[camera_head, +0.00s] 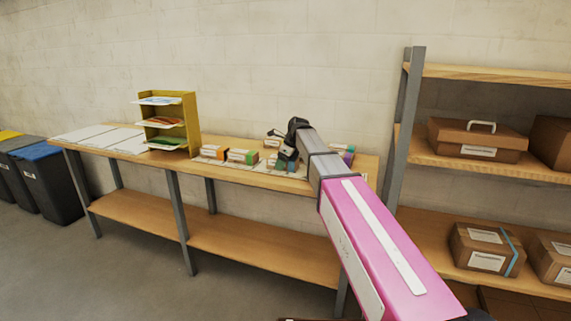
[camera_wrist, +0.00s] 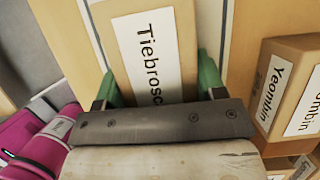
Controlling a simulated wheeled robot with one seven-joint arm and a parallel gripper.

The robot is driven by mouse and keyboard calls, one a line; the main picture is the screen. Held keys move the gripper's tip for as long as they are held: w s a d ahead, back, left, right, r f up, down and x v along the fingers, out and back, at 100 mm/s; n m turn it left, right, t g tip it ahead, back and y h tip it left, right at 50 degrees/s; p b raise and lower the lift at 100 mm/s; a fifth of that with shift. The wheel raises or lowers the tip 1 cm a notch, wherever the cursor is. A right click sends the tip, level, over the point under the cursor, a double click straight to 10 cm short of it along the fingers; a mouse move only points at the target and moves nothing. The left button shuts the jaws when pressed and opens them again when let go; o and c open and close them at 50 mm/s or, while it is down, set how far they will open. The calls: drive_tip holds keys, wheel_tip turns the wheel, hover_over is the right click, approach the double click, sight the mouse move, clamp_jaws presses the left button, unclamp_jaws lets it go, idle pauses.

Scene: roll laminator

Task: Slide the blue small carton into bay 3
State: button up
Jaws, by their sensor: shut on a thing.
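My gripper (camera_head: 286,157) is low over the long wooden table in the head view. In the wrist view its green-tipped fingers (camera_wrist: 158,82) are shut on the sides of a carton (camera_wrist: 150,48) with a white label reading "Tiebrosc…". The top of this carton looks tan there. In the head view a small teal-blue patch (camera_head: 281,165) shows at the gripper, partly hidden by it. I cannot tell whether the carton touches the table. No bay number is readable in either view.
An orange carton (camera_head: 213,152) and a green carton (camera_head: 243,156) stand left of my gripper; a purple carton (camera_head: 347,151) is to the right. A carton labelled "Yeombin" (camera_wrist: 290,85) is close on the right. A yellow rack (camera_head: 190,125) and flat white sheets (camera_head: 100,138) are farther left.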

sight(276, 156)
drive_tip(key=shift+w+a, duration=0.2)
drive_tip(key=shift+a, duration=0.45)
drive_tip(key=shift+w+a, duration=0.25)
drive_tip(key=shift+a, duration=0.35)
drive_tip(key=shift+w+a, duration=0.2)
drive_tip(key=shift+a, duration=0.45)
drive_tip(key=o, duration=1.2)
drive_tip(key=shift+r, duration=0.15)
drive_tip(key=shift+r, duration=2.85)
